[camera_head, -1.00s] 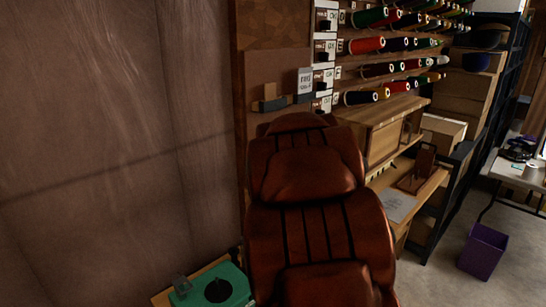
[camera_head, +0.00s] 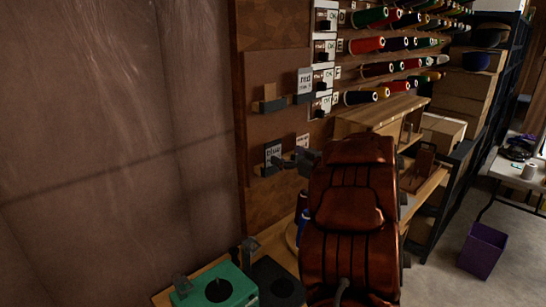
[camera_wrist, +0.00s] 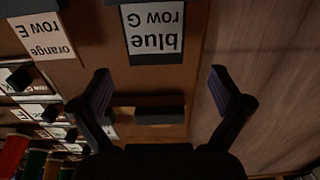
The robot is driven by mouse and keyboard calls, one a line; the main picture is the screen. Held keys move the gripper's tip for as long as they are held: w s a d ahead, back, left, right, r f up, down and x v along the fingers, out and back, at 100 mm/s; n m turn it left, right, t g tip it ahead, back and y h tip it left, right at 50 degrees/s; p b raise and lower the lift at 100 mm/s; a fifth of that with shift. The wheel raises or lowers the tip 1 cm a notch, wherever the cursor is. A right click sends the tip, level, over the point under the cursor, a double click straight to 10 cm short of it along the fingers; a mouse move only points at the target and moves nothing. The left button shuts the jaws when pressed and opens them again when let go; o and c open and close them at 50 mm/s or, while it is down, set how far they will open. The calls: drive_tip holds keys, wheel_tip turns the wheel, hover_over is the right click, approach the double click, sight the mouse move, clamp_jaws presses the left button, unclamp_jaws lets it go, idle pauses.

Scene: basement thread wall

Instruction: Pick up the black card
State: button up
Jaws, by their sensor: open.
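My gripper (camera_head: 290,159) is open and empty, close to the board beside the "blue row G" card. In the wrist view its two dark fingers (camera_wrist: 159,76) are spread wide. The "blue row G" card (camera_wrist: 152,28) appears upside down beyond the fingertips and has a dark border; it also shows in the head view (camera_head: 272,154). A dark ledge (camera_wrist: 160,114) appears between the fingers, with no card visible on it. I cannot make out a card that reads black.
An "orange row E" card (camera_wrist: 45,35) hangs beside the blue one. A "red row" card (camera_head: 305,80) is higher on the board. Thread spools (camera_head: 368,45) fill the wall to the right. A teal box (camera_head: 215,288) stands low; a wooden cabinet (camera_head: 385,115) is at right.

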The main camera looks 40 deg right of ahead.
sight(274, 145)
drive_tip(key=w, duration=0.2)
drive_tip(key=w+p, duration=0.1)
drive_tip(key=w, duration=0.1)
drive_tip(key=w+r+p, duration=0.1)
drive_tip(key=w, duration=0.1)
drive_tip(key=shift+d+r, duration=0.1)
drive_tip(key=shift+d, duration=0.25)
drive_tip(key=shift+w, duration=0.45)
drive_tip(key=c, duration=0.8)
drive_tip(key=shift+r+b, duration=0.3)
drive_tip(key=shift+r, duration=1)
drive_tip(key=shift+s+r, duration=0.15)
drive_tip(key=shift+r, duration=0.15)
drive_tip(key=s+a+b, duration=0.1)
drive_tip(key=s, duration=0.4)
drive_tip(key=s+a+r+b, duration=0.1)
drive_tip(key=s+a, duration=0.1)
drive_tip(key=s, duration=0.3)
drive_tip(key=s+a+b, duration=0.1)
drive_tip(key=s+a, duration=0.1)
drive_tip(key=s, duration=0.3)
drive_tip(key=shift+a+r, duration=0.1)
drive_tip(key=shift+r, duration=0.2)
